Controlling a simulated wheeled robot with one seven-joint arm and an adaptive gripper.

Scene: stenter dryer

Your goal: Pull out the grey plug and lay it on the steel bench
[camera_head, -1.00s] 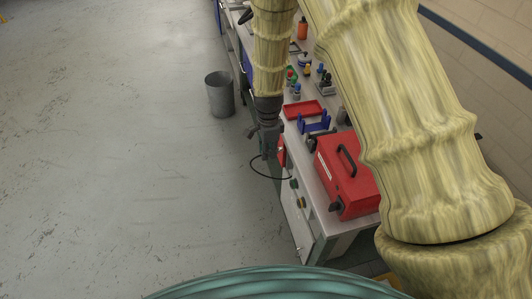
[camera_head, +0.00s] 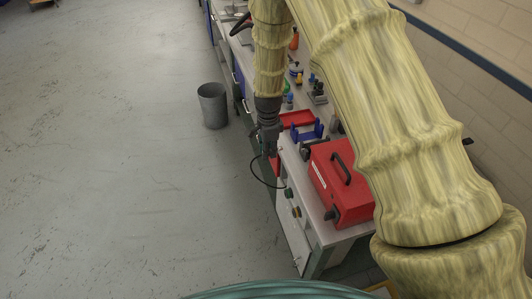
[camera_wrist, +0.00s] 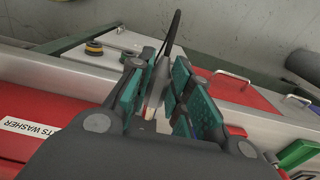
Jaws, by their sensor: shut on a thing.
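My gripper (camera_head: 268,148) is at the left edge of the steel bench, near the red box. In the wrist view my gripper (camera_wrist: 160,95) has its teal pads closed around a slim greyish piece, the plug (camera_wrist: 154,92), mostly hidden between them. A black cable (camera_wrist: 171,35) runs up from it. In the head view the black cable (camera_head: 254,176) loops from my gripper down to the bench's side panel. I cannot tell whether the plug touches a socket. The steel bench (camera_head: 312,218) has a bare strip of top left of the red box.
A red box (camera_head: 340,182) with a black handle stands on the bench; its parts washer label shows in the wrist view. A red tray (camera_head: 297,118), a blue holder (camera_head: 307,133) and small bottles stand further back. A grey bin (camera_head: 212,105) is on the open floor to the left.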

